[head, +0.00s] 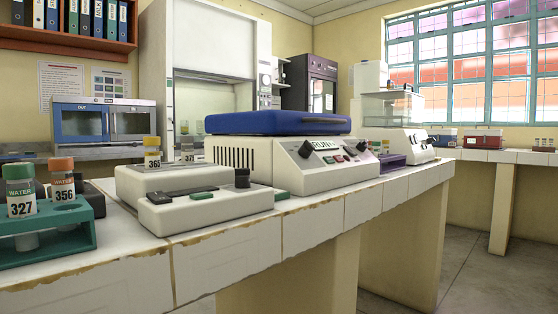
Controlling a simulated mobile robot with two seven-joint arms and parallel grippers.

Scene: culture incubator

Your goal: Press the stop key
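A white culture device with a blue lid (278,123) stands on the tiled bench. The lid is shut. Its sloped front panel (318,170) faces right of centre and carries a small display (325,145) that reads RUN. A dark knob (306,149) sits left of the display. Several small dark, green and red keys sit below and right of it. Their labels are too small to read, so I cannot tell which one is the stop key. Neither of my grippers is in view.
A low white device (207,208) stands left of the panel on the white tiled bench (225,252). A green rack (45,240) holds labelled vials at the left. A white balance-like device (393,115) stands farther right. The floor (460,275) at right is clear.

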